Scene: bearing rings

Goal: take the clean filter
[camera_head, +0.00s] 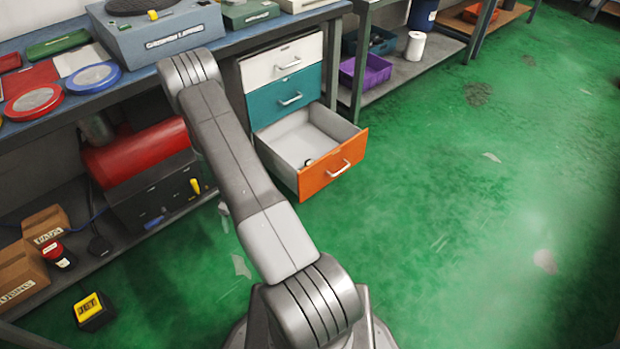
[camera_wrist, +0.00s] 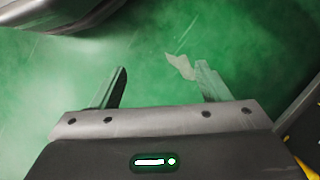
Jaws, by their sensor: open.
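Two round discs with pale mesh-like faces lie on the blue workbench (camera_head: 140,77) at the left in the head view. One has a blue rim (camera_head: 93,78); the other has a red rim (camera_head: 34,102) and sits nearer the left edge. They look like filters, but I cannot tell which is the clean one. My gripper (camera_wrist: 163,76) is open and empty in the wrist view, above the green floor. Neither disc shows in the wrist view.
An orange-fronted drawer (camera_head: 334,166) stands open beside the bench, with a small object inside. A grey machine (camera_head: 160,35) stands on the bench behind the discs. A red tank (camera_head: 136,152) and boxes (camera_head: 20,271) sit below. The green floor at the right is open.

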